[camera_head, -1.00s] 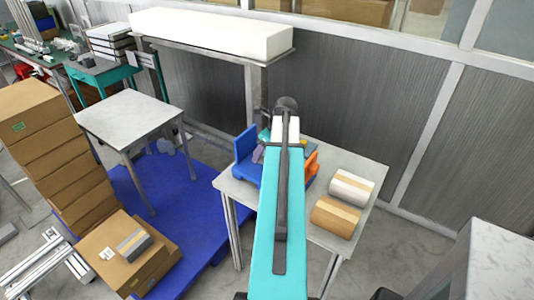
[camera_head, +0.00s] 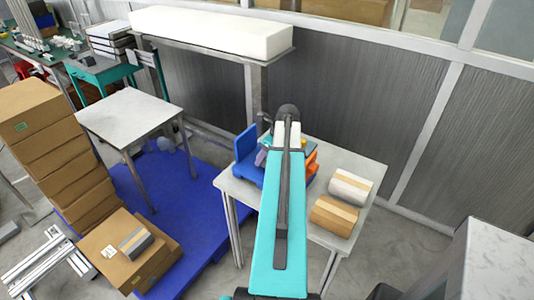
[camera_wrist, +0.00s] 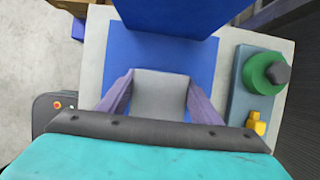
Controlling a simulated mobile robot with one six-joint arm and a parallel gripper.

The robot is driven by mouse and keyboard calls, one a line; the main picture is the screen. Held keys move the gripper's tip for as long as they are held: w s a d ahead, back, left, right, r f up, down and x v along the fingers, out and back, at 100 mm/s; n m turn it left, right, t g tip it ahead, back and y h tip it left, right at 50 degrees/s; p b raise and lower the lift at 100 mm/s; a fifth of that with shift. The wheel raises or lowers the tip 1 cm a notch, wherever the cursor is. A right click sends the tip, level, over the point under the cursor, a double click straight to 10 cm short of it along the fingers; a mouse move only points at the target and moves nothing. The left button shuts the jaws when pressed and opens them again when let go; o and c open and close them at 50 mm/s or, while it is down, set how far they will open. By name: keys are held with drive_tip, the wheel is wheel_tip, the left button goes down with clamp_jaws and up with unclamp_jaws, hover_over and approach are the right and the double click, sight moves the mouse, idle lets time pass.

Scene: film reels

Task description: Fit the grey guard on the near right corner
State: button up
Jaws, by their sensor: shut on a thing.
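My gripper (camera_wrist: 160,98) has two purple-grey fingers, shut on a grey block-like piece that I take for the grey guard (camera_wrist: 160,92). The guard is over a flat blue base (camera_wrist: 95,65) in the wrist view. A blue upright part (camera_wrist: 168,15) rises at the far side of this base. In the head view the blue upright part (camera_head: 245,142) shows left of my arm, and one purple-grey finger (camera_head: 261,158) peeks out beside it. My arm hides the guard there. I cannot tell whether the guard touches the base, and the near right corner is hidden.
A blue-grey tray (camera_wrist: 240,112) right of the base holds a green round piece (camera_wrist: 262,75) with a dark knob and small yellow pieces (camera_wrist: 256,123).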

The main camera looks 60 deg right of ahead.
drive_tip(key=shift+f, duration=0.25)
drive_tip(key=shift+f, duration=0.1)
drive_tip(key=o, duration=1.1)
drive_tip(key=shift+c, duration=0.2)
drive_tip(key=shift+r, duration=0.2)
drive_tip(key=shift+b+v, duration=1.3)
drive_tip(key=shift+v, duration=4.6)
